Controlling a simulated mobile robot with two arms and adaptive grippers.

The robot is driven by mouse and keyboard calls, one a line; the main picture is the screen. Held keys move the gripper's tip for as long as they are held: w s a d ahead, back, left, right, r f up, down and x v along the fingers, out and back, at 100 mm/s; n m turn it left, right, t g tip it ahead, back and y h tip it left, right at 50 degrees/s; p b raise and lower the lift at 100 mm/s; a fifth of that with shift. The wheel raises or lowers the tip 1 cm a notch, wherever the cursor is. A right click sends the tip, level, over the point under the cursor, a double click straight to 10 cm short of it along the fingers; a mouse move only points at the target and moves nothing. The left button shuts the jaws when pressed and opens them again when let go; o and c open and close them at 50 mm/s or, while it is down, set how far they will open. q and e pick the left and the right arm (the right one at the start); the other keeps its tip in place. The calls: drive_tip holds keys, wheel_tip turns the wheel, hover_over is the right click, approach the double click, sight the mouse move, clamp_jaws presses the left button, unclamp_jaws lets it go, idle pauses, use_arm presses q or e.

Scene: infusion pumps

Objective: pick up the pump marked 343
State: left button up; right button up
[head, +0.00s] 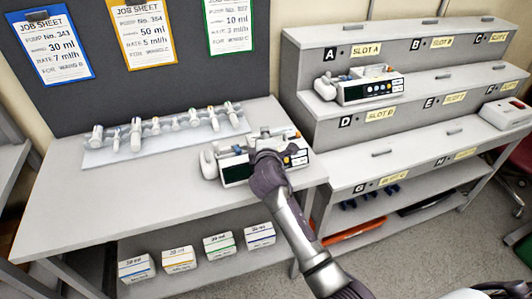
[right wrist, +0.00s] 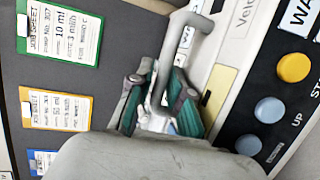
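A white pump (head: 236,171) with a dark display and coloured buttons stands on the grey table (head: 60,215). Its number cannot be read, so I cannot tell if it is 343. My right gripper (head: 266,140) is over it and covers part of it. In the right wrist view the two green-padded fingers (right wrist: 160,103) stand apart on either side of the pump's grey handle (right wrist: 182,45); a gap shows beside the handle. The pump's yellow and blue buttons (right wrist: 270,110) show at the right. The blue-framed job sheet (head: 52,47) reads 343. My left gripper is out of view.
A second pump (head: 368,90) sits on the stepped slot rack (head: 440,87), and a white device (head: 505,113) stands at its right. Labelled boxes (head: 180,260) stand below. The table's front left is clear.

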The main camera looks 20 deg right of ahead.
clamp_jaws()
drive_tip(key=shift+w+r, duration=0.1)
drive_tip(key=shift+r, duration=0.15)
